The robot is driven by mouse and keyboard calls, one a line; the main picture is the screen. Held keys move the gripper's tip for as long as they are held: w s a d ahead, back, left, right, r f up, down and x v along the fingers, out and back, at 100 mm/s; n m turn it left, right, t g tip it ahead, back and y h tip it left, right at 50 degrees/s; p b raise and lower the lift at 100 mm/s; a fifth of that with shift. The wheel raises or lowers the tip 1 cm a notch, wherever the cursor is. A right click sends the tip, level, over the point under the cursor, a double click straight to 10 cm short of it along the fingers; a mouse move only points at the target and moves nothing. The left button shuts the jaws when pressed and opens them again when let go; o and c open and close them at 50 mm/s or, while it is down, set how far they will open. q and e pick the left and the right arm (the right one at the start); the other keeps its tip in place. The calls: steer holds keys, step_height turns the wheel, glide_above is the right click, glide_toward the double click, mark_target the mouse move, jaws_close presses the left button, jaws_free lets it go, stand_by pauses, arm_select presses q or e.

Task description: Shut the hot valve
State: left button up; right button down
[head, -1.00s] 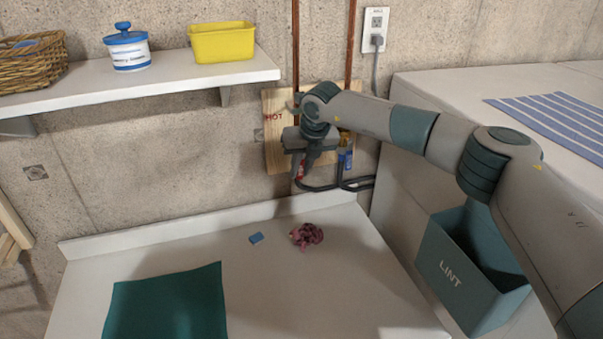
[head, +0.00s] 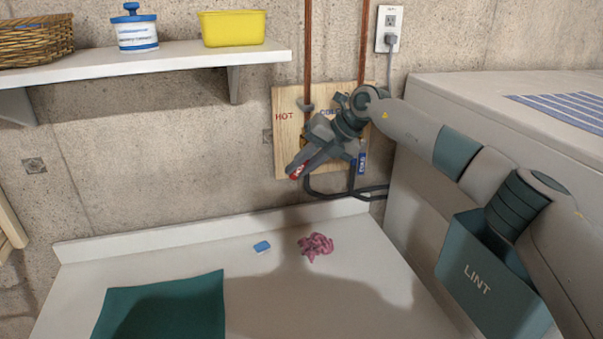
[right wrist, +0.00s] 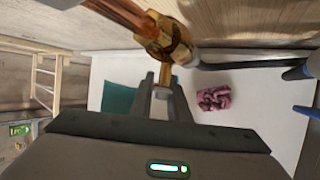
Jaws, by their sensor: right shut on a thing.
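The hot valve sits on a wooden board (head: 290,150) marked HOT on the left, under a copper pipe. Its brass body (right wrist: 165,38) shows at the top of the right wrist view. My right gripper (head: 296,168) is shut on the hot valve's handle, whose red end (head: 298,172) sticks out at the fingertips. The handle slants down and left. In the right wrist view a brass-coloured piece runs down between my fingers (right wrist: 165,88). The cold valve's blue handle (head: 361,162) hangs straight down to the right. My gripper hides most of the hot valve in the head view. My left gripper is not in view.
Dark hoses (head: 340,193) loop below the board. A white appliance (head: 440,110) and LINT bin (head: 490,280) stand right. Below is a white counter (head: 290,290) with a blue block (head: 262,247), pink cloth (head: 316,246) and teal cloth (head: 165,305). A shelf (head: 150,67) hangs upper left.

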steer(key=shift+r, duration=0.1)
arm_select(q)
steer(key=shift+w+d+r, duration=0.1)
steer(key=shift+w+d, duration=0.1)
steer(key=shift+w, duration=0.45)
arm_select(e)
steer(key=c, duration=1.7)
jaws_free()
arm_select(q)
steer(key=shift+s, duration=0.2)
